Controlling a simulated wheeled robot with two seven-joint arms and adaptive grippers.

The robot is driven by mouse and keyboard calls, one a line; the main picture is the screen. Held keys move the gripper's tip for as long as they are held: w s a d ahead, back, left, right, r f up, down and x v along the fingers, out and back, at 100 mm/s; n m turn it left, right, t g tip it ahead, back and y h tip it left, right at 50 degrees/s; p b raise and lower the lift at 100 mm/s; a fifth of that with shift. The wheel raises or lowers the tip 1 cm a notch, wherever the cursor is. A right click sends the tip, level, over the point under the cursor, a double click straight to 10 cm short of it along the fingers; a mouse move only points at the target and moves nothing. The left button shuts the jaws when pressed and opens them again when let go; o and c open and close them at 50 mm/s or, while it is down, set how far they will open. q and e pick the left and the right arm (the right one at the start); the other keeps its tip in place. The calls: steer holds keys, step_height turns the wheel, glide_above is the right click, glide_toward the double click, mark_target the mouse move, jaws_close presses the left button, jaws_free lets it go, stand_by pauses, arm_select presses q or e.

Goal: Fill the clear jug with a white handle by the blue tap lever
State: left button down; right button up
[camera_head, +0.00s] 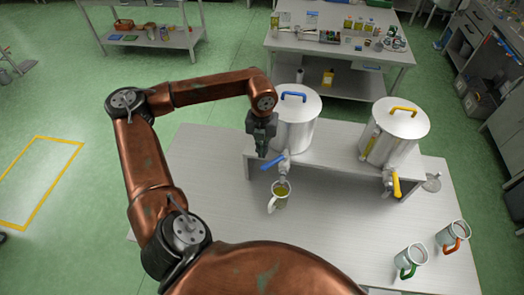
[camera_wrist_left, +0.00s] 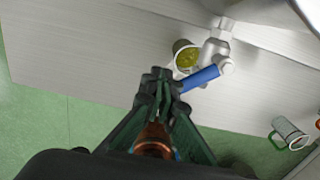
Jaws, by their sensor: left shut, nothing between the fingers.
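The clear jug with a white handle (camera_head: 281,196) stands upright on the table under the blue-lever tap (camera_head: 284,173), and yellow-green oil shows inside it. It also shows in the left wrist view (camera_wrist_left: 181,46), partly hidden by the tap. The blue tap lever (camera_head: 273,161) sticks out sideways, to the left of the tap. My left gripper (camera_head: 262,151) is shut and empty, just above and beside the lever's free end. In the left wrist view the fingertips (camera_wrist_left: 160,82) are close to the lever (camera_wrist_left: 203,77); I cannot tell whether they touch. My right gripper is out of view.
Two steel vats stand on the raised shelf, one with a blue lid handle (camera_head: 296,112), one with a yellow (camera_head: 396,131). The yellow tap lever (camera_head: 396,184) is at right. A green-handled jug (camera_head: 411,258) and an orange-handled jug (camera_head: 452,236) stand front right. The table's left is clear.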

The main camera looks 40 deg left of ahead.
mark_target(268, 166)
arm_select(q)
step_height(268, 166, down, 3)
steer(key=b, duration=0.2)
steer(key=shift+f+b, duration=0.2)
steer(key=shift+b, duration=0.2)
steer(key=shift+d, duration=0.15)
steer(key=shift+s+d, duration=0.15)
steer(key=shift+d, duration=0.3)
steer(key=shift+s+d, duration=0.3)
steer(key=shift+d, duration=0.45)
steer(key=shift+s+d, duration=0.25)
steer(key=shift+d, duration=0.45)
stand_by(5.2)
